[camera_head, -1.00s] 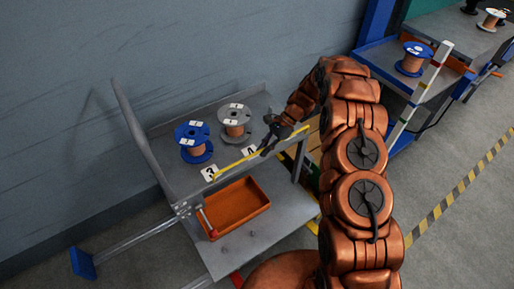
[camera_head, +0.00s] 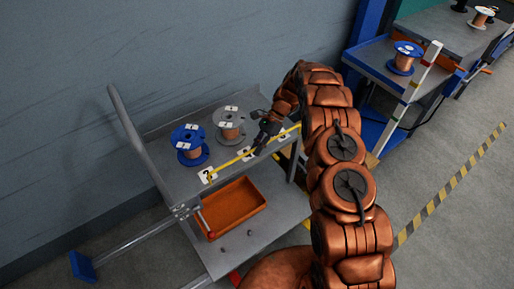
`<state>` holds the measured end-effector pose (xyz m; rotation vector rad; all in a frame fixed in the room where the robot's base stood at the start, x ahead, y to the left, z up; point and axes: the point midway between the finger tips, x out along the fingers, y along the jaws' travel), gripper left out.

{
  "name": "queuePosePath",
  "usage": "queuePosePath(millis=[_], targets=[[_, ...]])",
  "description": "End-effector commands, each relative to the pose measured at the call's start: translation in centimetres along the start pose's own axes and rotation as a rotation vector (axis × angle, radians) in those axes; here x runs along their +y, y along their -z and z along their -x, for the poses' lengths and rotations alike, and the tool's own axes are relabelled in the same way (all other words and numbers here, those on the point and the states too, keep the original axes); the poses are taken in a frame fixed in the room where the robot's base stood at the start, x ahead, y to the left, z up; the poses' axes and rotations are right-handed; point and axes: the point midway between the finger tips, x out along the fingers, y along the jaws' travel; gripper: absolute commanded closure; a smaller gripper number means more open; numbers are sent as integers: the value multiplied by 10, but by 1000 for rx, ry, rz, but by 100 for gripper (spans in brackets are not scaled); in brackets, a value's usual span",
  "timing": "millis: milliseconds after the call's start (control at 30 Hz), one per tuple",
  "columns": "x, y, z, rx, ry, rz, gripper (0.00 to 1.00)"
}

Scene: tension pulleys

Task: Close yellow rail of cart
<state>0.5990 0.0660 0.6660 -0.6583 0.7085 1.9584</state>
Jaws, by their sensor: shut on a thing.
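The cart (camera_head: 165,178) is grey metal, with two shelves and a tall handle bar on its left. Its yellow rail (camera_head: 228,165) runs along the front edge of the top shelf, from the number card at the left corner to the right end. My gripper (camera_head: 258,150) is dark and shut on the rail near its middle. The fingers are small in view and hide a short stretch of the rail. My copper arm comes in from the right over the cart's right end.
A blue spool (camera_head: 189,146) and a grey spool (camera_head: 229,126) stand on the top shelf behind the rail. An orange bin (camera_head: 236,208) sits on the lower shelf. A blue cart (camera_head: 375,62) with another spool stands at the back right.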

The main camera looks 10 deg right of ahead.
Motion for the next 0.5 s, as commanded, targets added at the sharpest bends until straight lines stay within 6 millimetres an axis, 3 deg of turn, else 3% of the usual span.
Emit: queuePosePath(millis=[167, 200, 433, 500], targets=[[-1, 0, 0, 1, 3, 1, 100], [-1, 0, 0, 1, 3, 1, 88], [-1, 0, 0, 1, 2, 1, 64], [0, 0, 0, 1, 2, 1, 63]])
